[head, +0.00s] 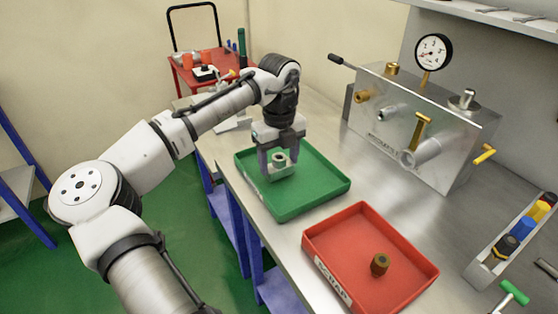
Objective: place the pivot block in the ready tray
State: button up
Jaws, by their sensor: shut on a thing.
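My gripper (279,162) points down over the green tray (310,193), toward its back left part. It is shut on a small grey metal block with a round hole or boss, which looks like the pivot block (280,171). The block's lower end is close to the tray floor. I cannot tell whether it touches. No label shows on the green tray, which is otherwise empty where I can see it. Part of the block is hidden by the gripper fingers.
A red tray (345,284) marked SCRAP stands in front, holding a brown cylindrical piece (379,265). A metal fixture (420,130) with a gauge (433,51) and yellow handles stands to the right. A rack with coloured parts (508,246) is at far right. A red cart (205,72) stands behind.

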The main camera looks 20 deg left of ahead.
jog(key=shift+f, duration=0.55)
jog(key=o, duration=1.1)
jog(key=shift+f, duration=0.15)
notch_tip(320, 180, up, 12)
jog(key=shift+r+b, duration=0.2)
jog(key=shift+b, duration=0.25)
